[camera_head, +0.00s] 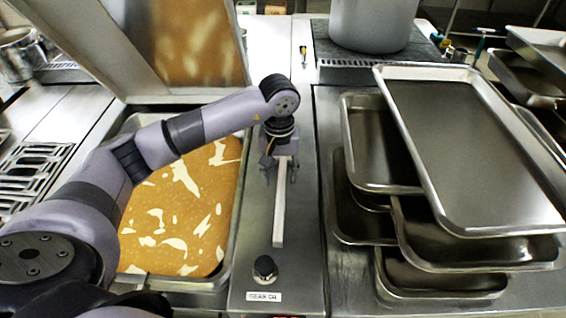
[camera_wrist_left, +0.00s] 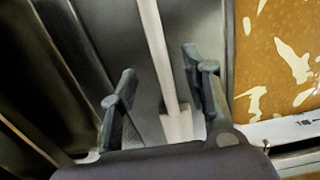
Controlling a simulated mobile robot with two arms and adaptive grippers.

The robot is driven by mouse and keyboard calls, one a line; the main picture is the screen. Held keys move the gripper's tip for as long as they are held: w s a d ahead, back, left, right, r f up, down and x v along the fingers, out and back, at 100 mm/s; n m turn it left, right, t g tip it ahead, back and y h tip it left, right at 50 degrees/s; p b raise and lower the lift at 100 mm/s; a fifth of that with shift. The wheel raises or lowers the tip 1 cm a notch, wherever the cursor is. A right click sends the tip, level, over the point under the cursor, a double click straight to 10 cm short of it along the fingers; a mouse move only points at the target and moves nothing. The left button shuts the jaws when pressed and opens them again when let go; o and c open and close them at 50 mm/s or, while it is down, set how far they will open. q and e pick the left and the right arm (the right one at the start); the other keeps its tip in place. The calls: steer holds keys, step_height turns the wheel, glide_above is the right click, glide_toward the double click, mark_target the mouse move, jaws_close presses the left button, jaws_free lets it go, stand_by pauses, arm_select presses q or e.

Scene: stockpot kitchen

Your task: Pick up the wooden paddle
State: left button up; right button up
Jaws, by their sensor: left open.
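The wooden paddle (camera_head: 279,215) is a long, pale, narrow piece lying lengthwise along the steel strip between the pan of food and the stacked trays. In the left wrist view the paddle (camera_wrist_left: 157,45) runs up the picture and widens near the gripper's base. My left gripper (camera_head: 281,174) is above the paddle's far part, pointing down, with a finger on each side of it. In the wrist view the fingers (camera_wrist_left: 163,75) stand apart, and the paddle passes between them, nearer the right finger. Contact is not visible. The paddle's far end is hidden under my gripper in the head view.
A pan (camera_head: 232,250) of orange-brown food with pale patches is left of the paddle, its lid (camera_head: 190,40) raised behind. A black knob (camera_head: 265,268) stands near the paddle's near end. Stacked metal trays (camera_head: 470,150) fill the right; a stockpot (camera_head: 372,22) stands behind.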

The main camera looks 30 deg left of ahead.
mark_target(281, 194)
arm_select(q)
step_height(281, 194, down, 3)
steer(key=shift+r+p, duration=0.1)
steer(key=shift+p, duration=0.2)
step_height(281, 194, down, 5)
steer(key=p, duration=0.3)
steer(key=shift+d+r, duration=0.1)
steer(key=shift+d, duration=0.05)
steer(key=shift+f, duration=0.3)
steer(key=shift+c, duration=0.4)
jaws_close()
